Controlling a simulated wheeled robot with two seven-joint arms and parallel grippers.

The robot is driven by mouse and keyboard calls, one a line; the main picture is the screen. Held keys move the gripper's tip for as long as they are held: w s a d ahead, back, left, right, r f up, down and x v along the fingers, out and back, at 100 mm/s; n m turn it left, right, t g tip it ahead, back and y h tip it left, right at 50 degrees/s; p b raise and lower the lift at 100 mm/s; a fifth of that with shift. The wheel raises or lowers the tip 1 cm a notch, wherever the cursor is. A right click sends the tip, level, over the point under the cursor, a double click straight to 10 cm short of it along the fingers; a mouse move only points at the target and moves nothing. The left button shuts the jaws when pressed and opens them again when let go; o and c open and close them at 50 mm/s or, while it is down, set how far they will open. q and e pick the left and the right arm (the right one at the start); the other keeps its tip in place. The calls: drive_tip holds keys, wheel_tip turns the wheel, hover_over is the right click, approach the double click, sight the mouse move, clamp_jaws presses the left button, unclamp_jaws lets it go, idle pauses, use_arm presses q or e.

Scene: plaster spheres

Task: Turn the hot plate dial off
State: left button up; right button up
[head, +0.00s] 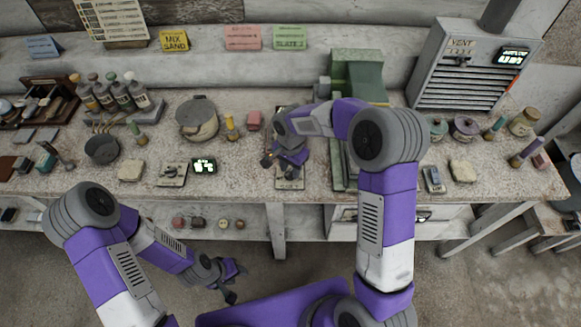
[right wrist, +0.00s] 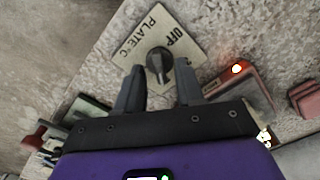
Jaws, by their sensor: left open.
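The dial (right wrist: 158,64) is a dark knob on a cream plate (right wrist: 137,48) marked "PLATE °C" and "OFF" in the right wrist view. My right gripper (right wrist: 160,76) is open, its two dark fingers apart. The knob shows between the fingertips; I cannot tell whether they touch it. The exact setting of the knob is unclear. In the head view my right gripper (head: 279,163) is low over the middle of the bench and hides the dial. My left gripper (head: 230,284) is open and empty, in front of the bench and below its top.
A reddish box with a lit red lamp (right wrist: 237,68) is close to the right finger. On the bench (head: 325,185) are a green machine (head: 357,75), a pot (head: 197,120), a lit display (head: 204,166) and a grey vent cabinet (head: 470,65).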

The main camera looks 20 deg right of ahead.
clamp_jaws()
